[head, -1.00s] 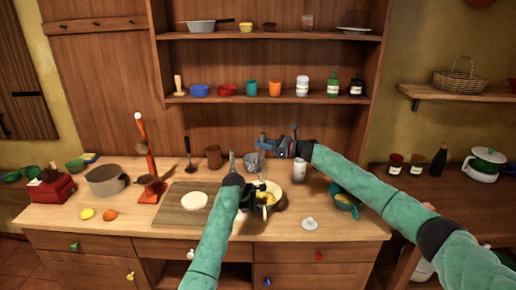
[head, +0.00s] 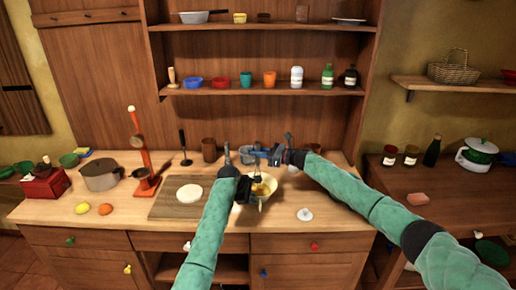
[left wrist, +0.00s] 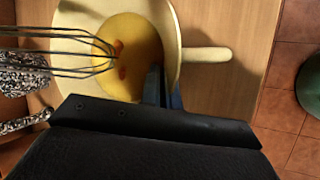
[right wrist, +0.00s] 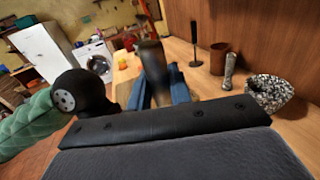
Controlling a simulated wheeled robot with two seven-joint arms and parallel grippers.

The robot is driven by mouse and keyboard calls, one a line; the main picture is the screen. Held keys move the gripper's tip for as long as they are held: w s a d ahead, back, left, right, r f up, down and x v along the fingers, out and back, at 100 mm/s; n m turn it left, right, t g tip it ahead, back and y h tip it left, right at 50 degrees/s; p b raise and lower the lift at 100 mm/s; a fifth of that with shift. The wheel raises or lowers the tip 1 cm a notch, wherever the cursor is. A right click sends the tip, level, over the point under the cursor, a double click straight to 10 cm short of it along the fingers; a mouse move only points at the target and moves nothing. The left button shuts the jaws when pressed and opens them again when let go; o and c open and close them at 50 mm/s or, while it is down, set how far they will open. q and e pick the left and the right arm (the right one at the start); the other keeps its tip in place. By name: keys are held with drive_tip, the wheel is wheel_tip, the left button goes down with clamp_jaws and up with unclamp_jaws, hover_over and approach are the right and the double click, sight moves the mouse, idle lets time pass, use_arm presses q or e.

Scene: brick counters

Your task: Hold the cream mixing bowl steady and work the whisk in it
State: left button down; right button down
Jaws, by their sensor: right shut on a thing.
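The cream mixing bowl (head: 270,197) stands on the counter near its front edge with yellow contents; its stub handle shows in the left wrist view (left wrist: 205,54). My left gripper (head: 248,190) is at the bowl's rim. In the left wrist view its fingers (left wrist: 163,90) are close together at the rim, one seemingly inside; whether they pinch it is unclear. My right gripper (head: 272,157) is shut on the whisk's dark handle (right wrist: 153,65), above and behind the bowl. The whisk's wires (left wrist: 75,50) reach over the yellow contents; how deep they go is unclear.
A speckled grey cup (right wrist: 270,92) stands close behind the bowl. A cutting board (head: 168,207) with a white round lies to the left. A white lid-like disc (head: 305,214) lies to the right. My right arm crosses the counter's right part.

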sight(258, 165)
drive_tip(key=shift+f, duration=1.9)
drive_tip(key=shift+a, duration=0.1)
